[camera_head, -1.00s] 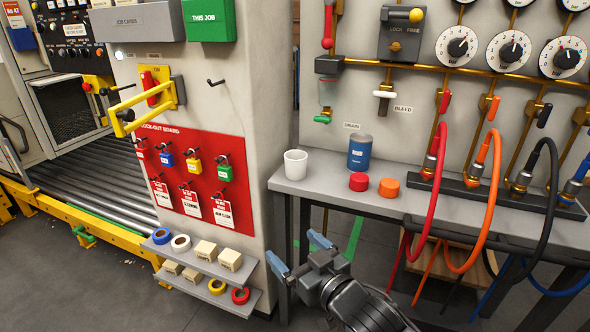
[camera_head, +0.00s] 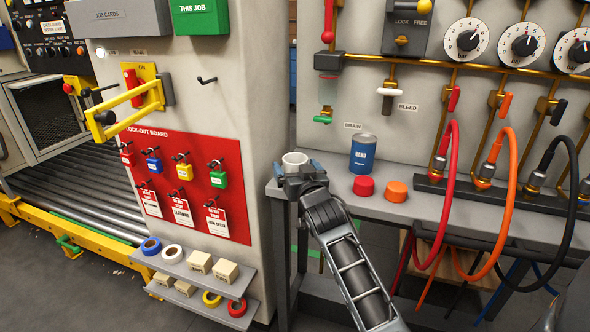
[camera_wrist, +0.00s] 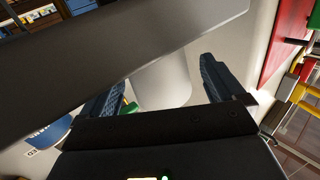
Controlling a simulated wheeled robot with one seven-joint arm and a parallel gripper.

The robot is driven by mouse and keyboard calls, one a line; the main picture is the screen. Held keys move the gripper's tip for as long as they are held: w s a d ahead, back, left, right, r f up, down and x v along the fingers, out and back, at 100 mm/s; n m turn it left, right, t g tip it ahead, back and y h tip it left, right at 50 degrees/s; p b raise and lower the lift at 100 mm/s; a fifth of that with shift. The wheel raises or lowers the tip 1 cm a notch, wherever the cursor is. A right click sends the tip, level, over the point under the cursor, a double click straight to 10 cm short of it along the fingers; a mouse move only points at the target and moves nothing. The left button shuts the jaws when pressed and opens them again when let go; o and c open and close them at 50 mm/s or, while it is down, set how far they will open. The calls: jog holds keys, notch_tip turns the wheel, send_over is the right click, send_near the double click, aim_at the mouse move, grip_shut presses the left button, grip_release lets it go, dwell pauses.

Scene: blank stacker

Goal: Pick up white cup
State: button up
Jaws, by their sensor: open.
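The white cup (camera_head: 294,158) stands at the left end of the grey bench, with its rim showing above my gripper and its lower part hidden. My gripper (camera_head: 298,169) is open in front of the cup, with blue fingertips on either side of it. In the wrist view, which looks upside down, the cup (camera_wrist: 162,84) lies between the two spread fingers of my gripper (camera_wrist: 160,82). I cannot tell whether either finger touches it.
A blue can (camera_head: 362,153) stands right of the cup, with a red cap (camera_head: 363,186) and an orange cap (camera_head: 396,191) in front. The lock-out board pillar (camera_head: 235,90) is close on the left. Red, orange and black hoses hang at right. The bench (camera_head: 450,210) has a front edge below my gripper.

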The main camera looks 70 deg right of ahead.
aim_at(292, 160)
jog(key=shift+x, duration=1.55)
jog(key=shift+r, duration=0.15)
jog(key=c, duration=1)
